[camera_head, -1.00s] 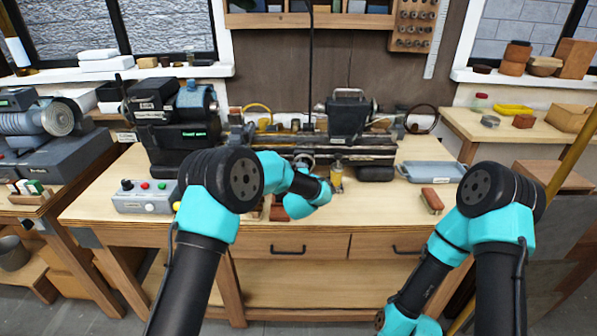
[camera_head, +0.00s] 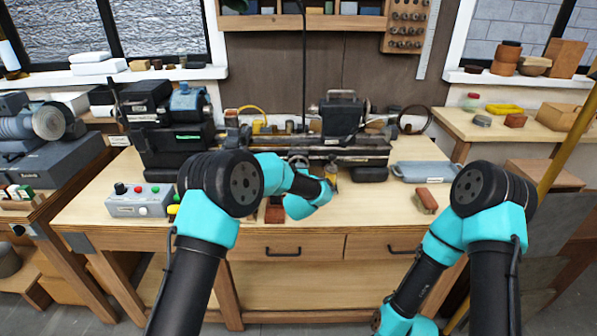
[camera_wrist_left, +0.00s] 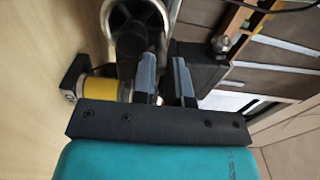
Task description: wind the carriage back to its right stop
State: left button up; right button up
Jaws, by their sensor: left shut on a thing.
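The lathe (camera_head: 350,152) stands at the back of the wooden bench, with a metal handwheel (camera_head: 298,160) on its front; the carriage is hard to make out behind my left arm. In the left wrist view the handwheel's rim (camera_wrist_left: 112,14) and a dark handle (camera_wrist_left: 131,45) show just beyond my left gripper (camera_wrist_left: 167,78). Its fingers are close together with a narrow gap, at the handle; the exact contact is partly hidden. In the head view my left wrist covers these fingers. My right arm hangs low at the right, its gripper out of view.
A control box (camera_head: 140,200) with coloured buttons is at the left. A blue-grey tray (camera_head: 425,172) and a reddish block (camera_head: 426,201) lie at the right.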

pick_arm(q)
jog(key=shift+d, duration=0.2)
jog(key=shift+d+f, duration=0.15)
jog(key=shift+d, duration=0.2)
jog(key=shift+d+f, duration=0.3)
jog(key=shift+f, duration=0.15)
jog(key=shift+o, duration=0.4)
jog(key=shift+f, duration=0.1)
